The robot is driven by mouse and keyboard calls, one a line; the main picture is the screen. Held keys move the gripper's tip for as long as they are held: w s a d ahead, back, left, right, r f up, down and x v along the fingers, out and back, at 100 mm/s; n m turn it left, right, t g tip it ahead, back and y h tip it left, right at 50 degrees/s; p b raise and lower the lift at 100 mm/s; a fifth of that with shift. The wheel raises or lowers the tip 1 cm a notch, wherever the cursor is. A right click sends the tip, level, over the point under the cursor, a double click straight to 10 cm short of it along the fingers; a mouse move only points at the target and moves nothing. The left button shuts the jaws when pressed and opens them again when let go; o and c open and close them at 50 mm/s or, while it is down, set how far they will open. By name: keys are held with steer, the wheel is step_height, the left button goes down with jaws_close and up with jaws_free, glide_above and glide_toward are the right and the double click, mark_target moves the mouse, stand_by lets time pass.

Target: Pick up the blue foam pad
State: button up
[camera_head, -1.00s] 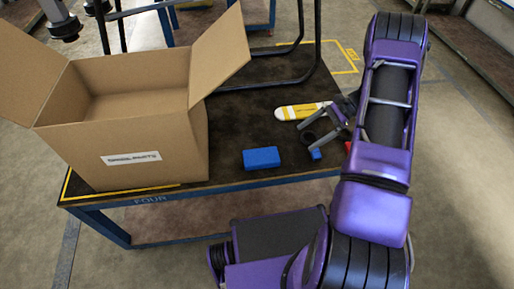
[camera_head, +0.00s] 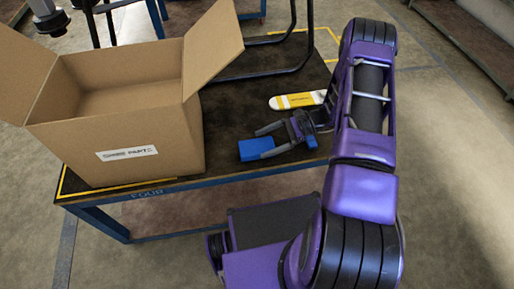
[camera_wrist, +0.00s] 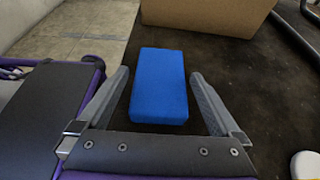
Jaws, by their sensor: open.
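The blue foam pad (camera_head: 256,148) is a small rectangular block lying on the dark table top near its front edge. My gripper (camera_head: 263,142) is open, coming from the right, with its fingers reaching to the pad. In the wrist view the pad (camera_wrist: 160,85) lies lengthwise between the two open fingers of my gripper (camera_wrist: 160,85). Dark gaps show on both sides between the pad and the fingers, so the fingers look apart from it.
An open cardboard box (camera_head: 128,155) with a printed label stands on the table (camera_head: 240,112), left of the pad. A yellow and white item (camera_head: 297,100) lies behind my gripper. A black tubular frame (camera_head: 270,68) stands at the table's back.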

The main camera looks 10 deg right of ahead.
mark_target(252, 147)
steer(key=x, duration=0.5)
steer(key=shift+a, duration=0.1)
steer(key=c, duration=1)
steer(key=shift+r, duration=0.1)
steer(key=shift+c, duration=0.2)
